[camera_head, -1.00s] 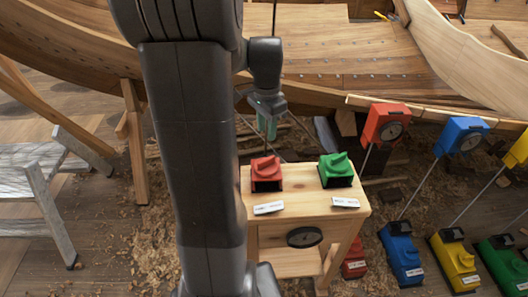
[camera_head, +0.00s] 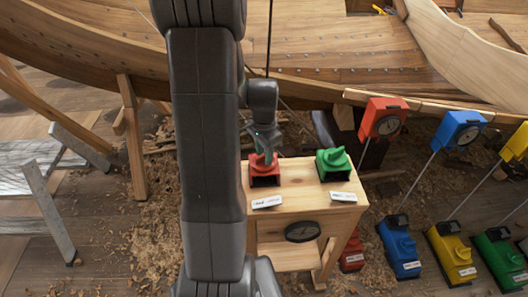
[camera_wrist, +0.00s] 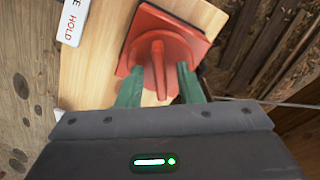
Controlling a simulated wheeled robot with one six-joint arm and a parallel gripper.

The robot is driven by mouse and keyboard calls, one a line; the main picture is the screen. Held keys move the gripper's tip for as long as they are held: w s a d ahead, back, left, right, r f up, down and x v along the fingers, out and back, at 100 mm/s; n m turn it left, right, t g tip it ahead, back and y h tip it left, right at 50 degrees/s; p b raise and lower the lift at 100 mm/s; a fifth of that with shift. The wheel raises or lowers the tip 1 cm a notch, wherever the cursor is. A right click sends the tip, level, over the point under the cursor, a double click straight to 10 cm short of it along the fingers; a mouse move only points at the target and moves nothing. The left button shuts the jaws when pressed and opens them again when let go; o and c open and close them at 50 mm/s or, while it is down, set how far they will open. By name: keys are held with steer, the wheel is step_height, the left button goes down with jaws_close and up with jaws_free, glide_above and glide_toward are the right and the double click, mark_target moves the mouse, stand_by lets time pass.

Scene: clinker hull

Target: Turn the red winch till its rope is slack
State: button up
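A red box with a raised turning handle (camera_head: 265,179) sits on the left of a small wooden stand. In the wrist view, its red handle (camera_wrist: 157,68) stands between my gripper's (camera_wrist: 158,84) two green fingers. The fingers are apart, with a small gap visible on each side of the handle. In the head view, my gripper (camera_head: 264,157) is directly over the red box and partly hides its top. A red dial box (camera_head: 383,118) hangs at the hull's edge, and a red box (camera_head: 352,256) sits on the floor below it. I cannot tell whether any rope is slack.
A green box with a handle (camera_head: 334,164) stands right of the red one on the wooden stand (camera_head: 312,203). White labels lie in front, and a dark dial (camera_head: 303,232) is on the stand's front. Blue and yellow boxes stand right. A sawhorse (camera_head: 45,200) stands left.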

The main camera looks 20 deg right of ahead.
jaws_close()
steer(key=shift+n, duration=0.3)
steer(key=n+b, duration=0.1)
steer(key=n, duration=0.8)
steer(key=shift+b, duration=0.3)
steer(key=shift+n, duration=0.5)
jaws_free()
